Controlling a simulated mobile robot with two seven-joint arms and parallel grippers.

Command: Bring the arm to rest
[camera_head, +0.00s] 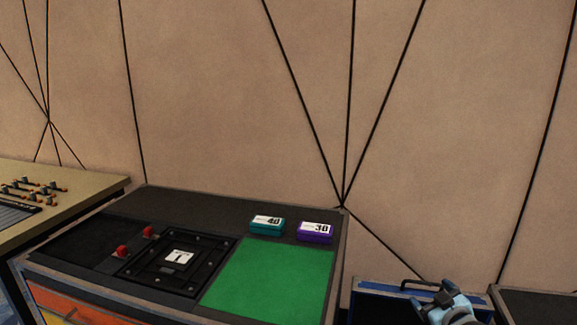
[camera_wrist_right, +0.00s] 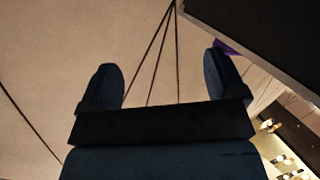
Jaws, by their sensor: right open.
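My right gripper (camera_head: 440,297) shows at the lower right edge of the head view, beside the dark table and in front of a blue case. In the right wrist view, its two fingers (camera_wrist_right: 163,82) stand wide apart with nothing between them. Behind the fingers is the beige wall with dark seams. Most of the right arm is outside the head view. My left gripper is in neither view.
The dark table (camera_head: 190,200) carries a green mat (camera_head: 268,280), a teal box (camera_head: 267,225), a purple box (camera_head: 315,232) and a black panel with red knobs. A blue case (camera_head: 375,302) stands at its right. A beige console (camera_head: 85,187) is at the left.

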